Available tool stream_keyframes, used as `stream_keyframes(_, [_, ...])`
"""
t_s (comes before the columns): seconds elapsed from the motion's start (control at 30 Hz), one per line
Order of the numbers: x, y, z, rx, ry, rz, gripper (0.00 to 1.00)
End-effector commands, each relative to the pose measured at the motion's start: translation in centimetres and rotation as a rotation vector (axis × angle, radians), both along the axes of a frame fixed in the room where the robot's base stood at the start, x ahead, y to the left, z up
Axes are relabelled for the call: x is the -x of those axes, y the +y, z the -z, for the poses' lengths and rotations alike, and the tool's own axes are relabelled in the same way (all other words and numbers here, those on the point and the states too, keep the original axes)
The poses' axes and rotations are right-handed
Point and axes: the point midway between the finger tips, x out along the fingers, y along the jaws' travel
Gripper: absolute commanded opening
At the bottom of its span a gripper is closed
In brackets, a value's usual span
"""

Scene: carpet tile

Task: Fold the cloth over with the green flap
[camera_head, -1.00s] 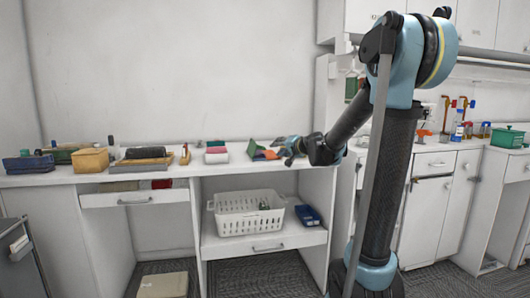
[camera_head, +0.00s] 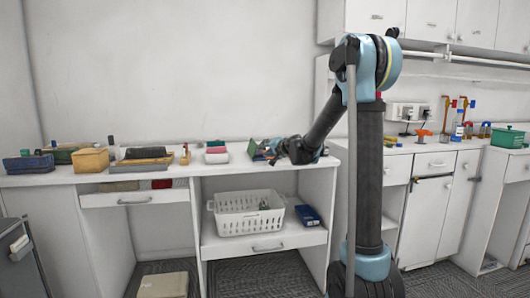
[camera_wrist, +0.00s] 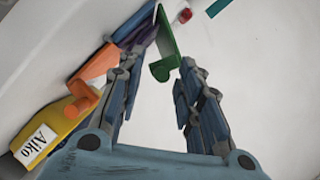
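In the wrist view, the green flap (camera_wrist: 167,45) is a narrow strip with a bent tab at its lower end. It lies just ahead of my gripper (camera_wrist: 160,62), with its tab between the two fingertips. The fingers are spread apart, and I see no grip on the flap. An orange piece (camera_wrist: 96,68) with a tab lies left of the left finger. A dark blue-purple piece (camera_wrist: 138,27) lies beside the green flap. I cannot tell which part is the cloth. In the head view, my gripper (camera_head: 272,150) is small and largely covers these pieces on the white bench.
A yellow block with a white label (camera_wrist: 58,122) lies left of my gripper. A red piece (camera_wrist: 184,15) lies beyond the flap. Left on the bench are a red-and-white stack (camera_head: 216,153) and a tan box (camera_head: 90,160). White surface right of my gripper is clear.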

Motion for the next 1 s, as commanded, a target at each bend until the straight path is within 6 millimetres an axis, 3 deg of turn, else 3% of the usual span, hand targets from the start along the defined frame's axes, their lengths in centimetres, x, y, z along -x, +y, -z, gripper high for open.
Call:
stream_keyframes(0.43, [-0.69, 0.50, 0.24, 0.001, -0.001, 0.000, 0.33])
stream_keyframes(0.47, [-0.69, 0.49, 0.23, 0.001, -0.001, 0.000, 0.31])
stream_keyframes(0.6, [-0.68, 0.49, 0.23, 0.001, -0.001, 0.000, 0.00])
stream_keyframes(1.0, [-0.78, 0.16, 0.18, 0.011, -0.002, 0.004, 0.00])
